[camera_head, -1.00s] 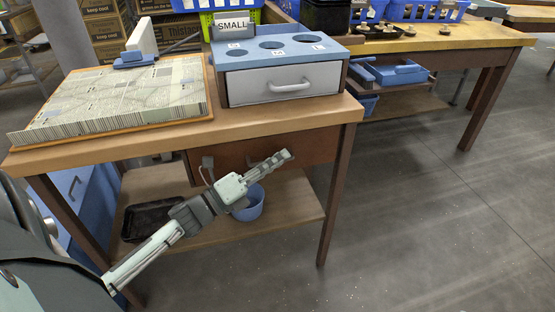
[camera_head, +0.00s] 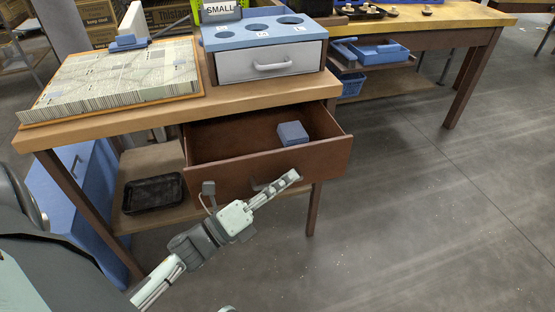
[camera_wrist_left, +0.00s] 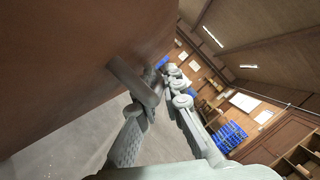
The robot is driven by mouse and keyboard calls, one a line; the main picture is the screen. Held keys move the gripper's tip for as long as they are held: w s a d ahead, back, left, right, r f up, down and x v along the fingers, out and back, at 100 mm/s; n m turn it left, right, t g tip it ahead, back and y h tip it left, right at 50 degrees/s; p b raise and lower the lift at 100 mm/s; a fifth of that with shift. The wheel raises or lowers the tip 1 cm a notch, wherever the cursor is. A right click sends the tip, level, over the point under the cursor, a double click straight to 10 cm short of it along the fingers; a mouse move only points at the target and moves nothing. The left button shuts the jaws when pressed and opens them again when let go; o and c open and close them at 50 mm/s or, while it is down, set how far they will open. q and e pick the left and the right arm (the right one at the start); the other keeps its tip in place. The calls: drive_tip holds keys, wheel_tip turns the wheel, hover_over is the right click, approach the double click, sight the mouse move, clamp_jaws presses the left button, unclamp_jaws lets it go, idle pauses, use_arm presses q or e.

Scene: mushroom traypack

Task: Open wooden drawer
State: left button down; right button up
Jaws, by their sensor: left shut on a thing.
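The brown wooden drawer (camera_head: 325,161) stands pulled out from under the near table in the head view, its inside showing. A small blue box (camera_head: 293,133) lies in it toward the right. My left gripper (camera_head: 279,186) is at the middle of the drawer front, shut on the dark drawer handle (camera_head: 257,185), which it partly hides. In the left wrist view, the handle (camera_wrist_left: 134,82) sits between the fingers of my left gripper (camera_wrist_left: 154,90), with the drawer front (camera_wrist_left: 65,70) beside it. My right gripper is not in view.
A blue-topped box (camera_head: 270,33) with a grey drawer and a map-like board (camera_head: 120,77) are on the tabletop (camera_head: 140,112). A black tray (camera_head: 153,194) lies on the lower shelf. The floor right of the drawer is clear.

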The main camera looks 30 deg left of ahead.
use_arm(q)
drive_tip(key=shift+s+d, duration=1.7)
drive_tip(key=shift+d, duration=0.3)
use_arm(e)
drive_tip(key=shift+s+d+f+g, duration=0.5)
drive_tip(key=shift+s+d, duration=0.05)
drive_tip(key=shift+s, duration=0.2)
use_arm(q)
drive_tip(key=c, duration=1.9)
unclamp_jaws()
drive_tip(key=shift+s, duration=0.1)
drive_tip(key=v, duration=1.2)
